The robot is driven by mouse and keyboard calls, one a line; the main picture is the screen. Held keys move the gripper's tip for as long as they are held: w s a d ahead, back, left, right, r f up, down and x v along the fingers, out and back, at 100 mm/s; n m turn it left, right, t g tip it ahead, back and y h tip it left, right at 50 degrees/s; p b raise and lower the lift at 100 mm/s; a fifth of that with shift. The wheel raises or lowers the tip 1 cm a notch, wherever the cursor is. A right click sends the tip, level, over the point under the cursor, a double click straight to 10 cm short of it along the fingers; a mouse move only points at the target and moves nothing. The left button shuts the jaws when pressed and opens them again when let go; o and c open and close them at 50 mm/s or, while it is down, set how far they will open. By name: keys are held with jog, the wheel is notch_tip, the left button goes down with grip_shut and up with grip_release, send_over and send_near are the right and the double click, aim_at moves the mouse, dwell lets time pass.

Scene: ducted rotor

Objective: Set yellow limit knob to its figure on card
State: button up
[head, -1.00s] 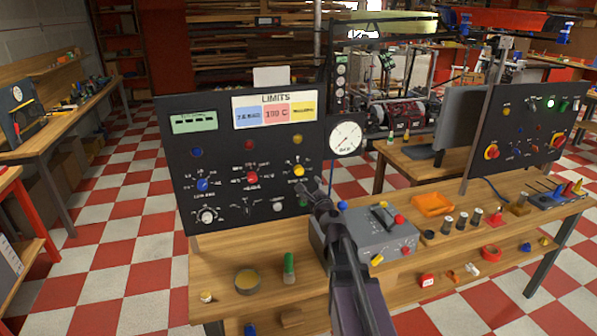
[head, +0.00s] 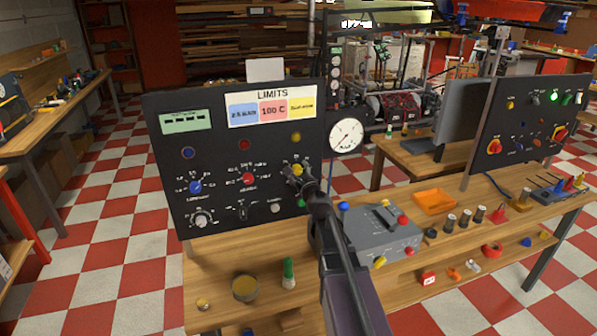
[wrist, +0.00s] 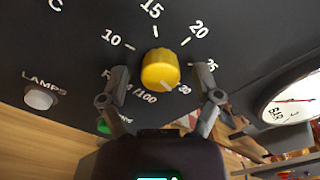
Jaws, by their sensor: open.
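The yellow limit knob (wrist: 160,70) is on the dark panel, ringed by white figures; 10, 15, 20, 25 and 30 are readable. A pale line on it points down and right, near the 30. My gripper (wrist: 161,88) is open, one finger on each side below the knob; I see gaps between fingers and knob. In the head view my gripper (head: 306,184) partly covers the yellow knob (head: 296,169). The LIMITS card (head: 272,108) at the panel top has blue, pink and yellow fields; the pink reads 100 C, and the yellow field's text is too small to read.
Blue (head: 196,187) and red (head: 247,179) knobs sit left of the yellow one. A round gauge (head: 345,135) stands right of the panel; it also shows in the wrist view (wrist: 291,100).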

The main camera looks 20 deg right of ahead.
grip_shut()
jog(key=shift+n, duration=0.5)
jog(key=n, duration=0.9)
dwell(0.4)
dwell(0.4)
